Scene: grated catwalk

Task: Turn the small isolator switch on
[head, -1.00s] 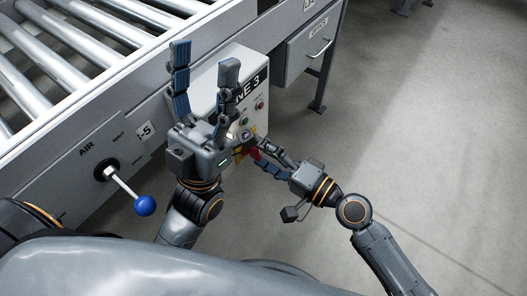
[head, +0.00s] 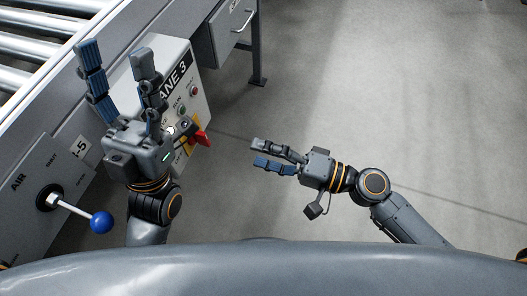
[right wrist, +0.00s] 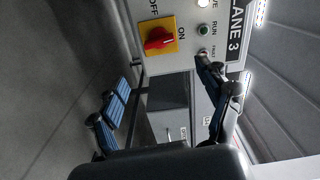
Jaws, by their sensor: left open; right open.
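The isolator switch is a red knob (head: 201,137) on a yellow plate, low on the white LANE 3 panel (head: 187,72).
Small lamps or buttons, one green (right wrist: 203,30), sit beside the switch. A lever with a blue ball (head: 102,221) marked AIR sticks out at the lower left. A roller conveyor (head: 30,45) runs at upper left, with a drawer (head: 228,30) beyond the panel. Grey floor (head: 380,100) is open at right.

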